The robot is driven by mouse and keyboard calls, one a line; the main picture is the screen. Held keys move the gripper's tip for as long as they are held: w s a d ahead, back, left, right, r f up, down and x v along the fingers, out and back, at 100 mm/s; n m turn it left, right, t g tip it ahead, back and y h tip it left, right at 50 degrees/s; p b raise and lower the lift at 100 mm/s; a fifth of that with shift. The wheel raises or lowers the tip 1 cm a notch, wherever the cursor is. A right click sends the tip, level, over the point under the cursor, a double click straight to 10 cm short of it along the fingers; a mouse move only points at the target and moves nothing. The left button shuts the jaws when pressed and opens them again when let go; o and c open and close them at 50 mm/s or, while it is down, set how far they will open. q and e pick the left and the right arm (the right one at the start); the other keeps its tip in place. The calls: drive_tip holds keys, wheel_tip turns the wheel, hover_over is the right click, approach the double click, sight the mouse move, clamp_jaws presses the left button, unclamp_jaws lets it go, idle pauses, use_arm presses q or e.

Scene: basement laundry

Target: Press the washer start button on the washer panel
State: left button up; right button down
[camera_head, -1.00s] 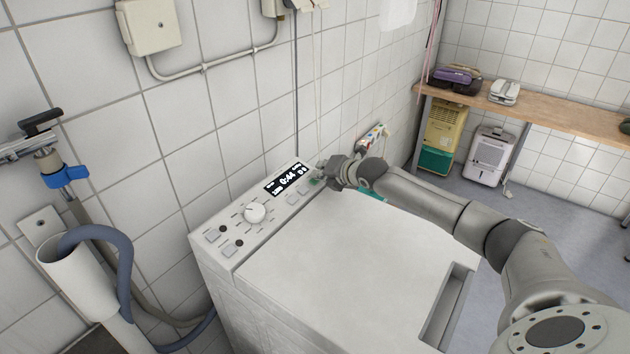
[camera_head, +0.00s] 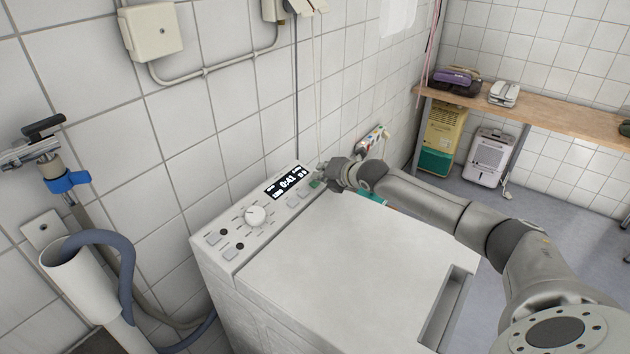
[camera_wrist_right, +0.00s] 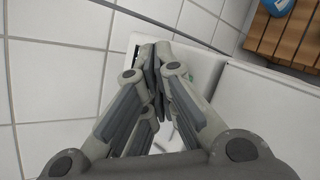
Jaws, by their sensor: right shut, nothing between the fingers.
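The white washer (camera_head: 345,250) stands against the tiled wall. Its sloped panel (camera_head: 222,225) has a dial (camera_head: 255,215), several pale buttons and a lit black display (camera_head: 287,182). A small green button (camera_head: 315,183) sits at the panel's far right end, beside my right gripper (camera_head: 322,170). The gripper is shut and empty, its tips at that end of the panel. I cannot tell whether they touch the button. In the right wrist view the closed fingers (camera_wrist_right: 152,52) hide part of the panel. My left gripper is out of view.
A grey hose hooks into a white standpipe (camera_head: 80,285) at the left, below a blue-handled tap (camera_head: 68,181). A wooden bench (camera_head: 560,112) runs along the back right, with a white dehumidifier (camera_head: 490,157) under it. The washer top is clear.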

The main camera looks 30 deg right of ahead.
drive_tip(key=shift+s+r, duration=0.1)
drive_tip(key=shift+r, duration=0.2)
drive_tip(key=r+p, duration=0.1)
drive_tip(key=s+r+p, duration=0.1)
drive_tip(key=r+p, duration=0.2)
drive_tip(key=p, duration=0.1)
drive_tip(key=shift+s+d+r, duration=0.2)
drive_tip(key=shift+d+r, duration=0.1)
drive_tip(key=shift+r, duration=0.05)
idle(0.7)
